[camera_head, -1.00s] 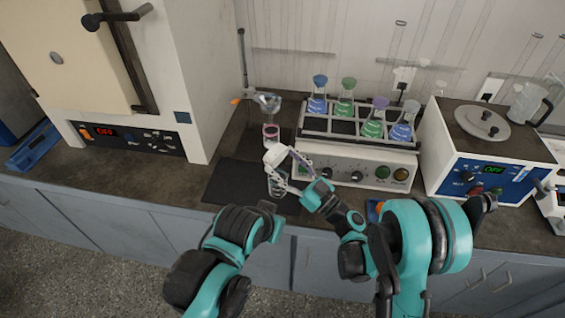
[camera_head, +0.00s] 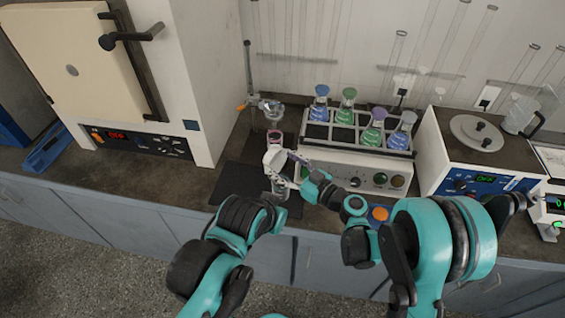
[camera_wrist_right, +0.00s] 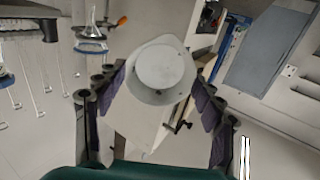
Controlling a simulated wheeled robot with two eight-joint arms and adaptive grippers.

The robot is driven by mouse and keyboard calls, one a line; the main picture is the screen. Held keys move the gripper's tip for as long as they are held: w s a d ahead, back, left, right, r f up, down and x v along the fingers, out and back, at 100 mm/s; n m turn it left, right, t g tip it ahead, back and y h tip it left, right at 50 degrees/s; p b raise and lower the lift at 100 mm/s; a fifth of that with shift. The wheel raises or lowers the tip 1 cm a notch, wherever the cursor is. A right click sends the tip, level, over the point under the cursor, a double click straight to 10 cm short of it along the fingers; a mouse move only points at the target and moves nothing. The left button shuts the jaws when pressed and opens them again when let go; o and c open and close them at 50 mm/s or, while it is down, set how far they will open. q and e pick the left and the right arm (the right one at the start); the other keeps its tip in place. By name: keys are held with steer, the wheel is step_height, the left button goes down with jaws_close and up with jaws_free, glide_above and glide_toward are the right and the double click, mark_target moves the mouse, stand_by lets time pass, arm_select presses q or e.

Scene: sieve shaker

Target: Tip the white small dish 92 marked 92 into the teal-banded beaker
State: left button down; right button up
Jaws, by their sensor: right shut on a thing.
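The white small dish (camera_head: 274,159) is in my right gripper (camera_head: 290,165), above the front of the counter, and looks tilted. In the right wrist view the dish (camera_wrist_right: 160,70) sits between the purple-padded fingers of the right gripper (camera_wrist_right: 157,92), its round face towards the camera. Its 92 mark and contents cannot be made out. A clear glass vessel (camera_head: 279,188), perhaps the teal-banded beaker, stands just below the dish on a dark mat. The gripper partly hides it, and no teal band can be made out. My left arm is bent low at the front; its gripper does not show.
Behind the dish a stand holds a glass funnel (camera_head: 271,109) over a vessel with pink contents (camera_head: 275,138). To the right is a shaker (camera_head: 350,172) with several coloured flasks. A furnace (camera_head: 150,140) stands left. The dark mat (camera_head: 232,182) has bare room left of the vessel.

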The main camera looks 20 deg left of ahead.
mark_target(273, 150)
steer(key=h+p, duration=0.1)
steer(key=p, duration=0.1)
steer(key=a+r+h+p, duration=0.1)
steer(key=p, duration=0.1)
steer(key=r+g+h+p, duration=0.1)
steer(key=p, duration=0.1)
steer(key=shift+w+a+r, duration=0.1)
steer(key=shift+w+a, duration=0.15)
steer(key=shift+a, duration=0.05)
steer(key=shift+a+h+p, duration=0.15)
steer(key=shift+h+p, duration=0.35)
steer(key=shift+p, duration=0.2)
steer(key=shift+f, duration=0.2)
steer(key=shift+w+a+r+h+p, duration=0.1)
steer(key=shift+a+r+h+p, duration=0.1)
steer(key=shift+h+p, duration=0.15)
steer(key=h+p, duration=0.1)
steer(key=p, duration=0.1)
steer(key=a+r+g+h+p, duration=0.1)
steer(key=h+p, duration=0.1)
steer(key=shift+w+a, duration=0.1)
steer(key=shift+w, duration=0.1)
steer(key=shift+a+g+h+p, duration=0.15)
steer(key=shift+g+h+p, duration=0.15)
steer(key=shift+h+p, duration=0.05)
steer(key=shift+w+f, duration=0.1)
steer(key=shift+f, duration=0.15)
